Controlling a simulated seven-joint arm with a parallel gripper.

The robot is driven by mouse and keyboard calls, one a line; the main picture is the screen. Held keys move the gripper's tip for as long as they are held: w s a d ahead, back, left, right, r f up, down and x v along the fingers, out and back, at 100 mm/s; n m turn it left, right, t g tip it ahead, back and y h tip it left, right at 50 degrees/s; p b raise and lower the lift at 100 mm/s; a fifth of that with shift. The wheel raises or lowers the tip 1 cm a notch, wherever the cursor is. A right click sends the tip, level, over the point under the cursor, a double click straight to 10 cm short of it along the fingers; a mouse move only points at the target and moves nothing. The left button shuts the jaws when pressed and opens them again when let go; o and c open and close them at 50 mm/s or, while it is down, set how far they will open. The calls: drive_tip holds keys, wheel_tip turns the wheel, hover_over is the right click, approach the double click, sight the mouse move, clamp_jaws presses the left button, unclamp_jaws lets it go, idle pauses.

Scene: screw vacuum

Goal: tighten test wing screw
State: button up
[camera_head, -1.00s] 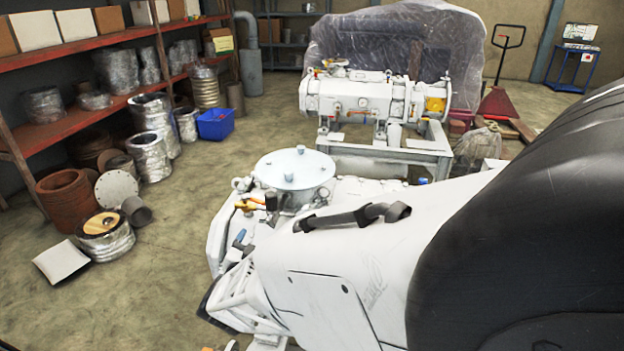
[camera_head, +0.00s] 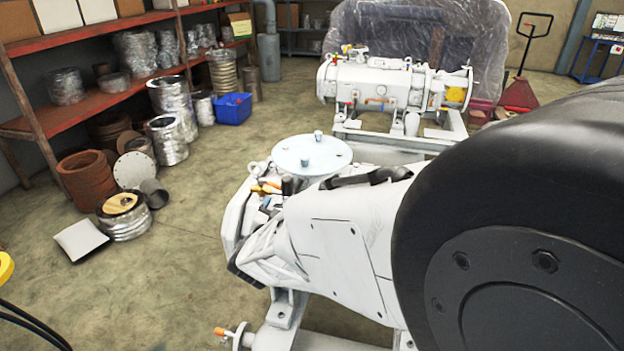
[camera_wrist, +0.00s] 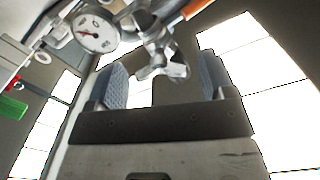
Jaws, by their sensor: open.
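In the wrist view, a shiny metal wing-shaped screw (camera_wrist: 162,66) hangs below a silver fitting at the top middle. My gripper (camera_wrist: 160,78) is open, with a blue-grey ridged pad on each side. The wing screw shows in the gap between the two pads, with space left and right of it. How deep it sits between them, I cannot tell. In the head view the wing screw cannot be made out, and my arm covers much of the near machine. My gripper is not clearly visible there.
A round dial gauge (camera_wrist: 97,32) and an orange handle (camera_wrist: 197,8) are close to the screw. The near machine has a round grey lid (camera_head: 312,156). A second white machine (camera_head: 385,85) stands behind. Shelves (camera_head: 115,95) line the left; open floor (camera_head: 170,270) lies between.

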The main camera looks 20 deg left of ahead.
drive_tip(key=shift+w, duration=0.65)
drive_tip(key=c, duration=0.9)
drive_tip(key=shift+c, duration=0.2)
drive_tip(key=shift+m, duration=1)
drive_tip(key=o, duration=0.9)
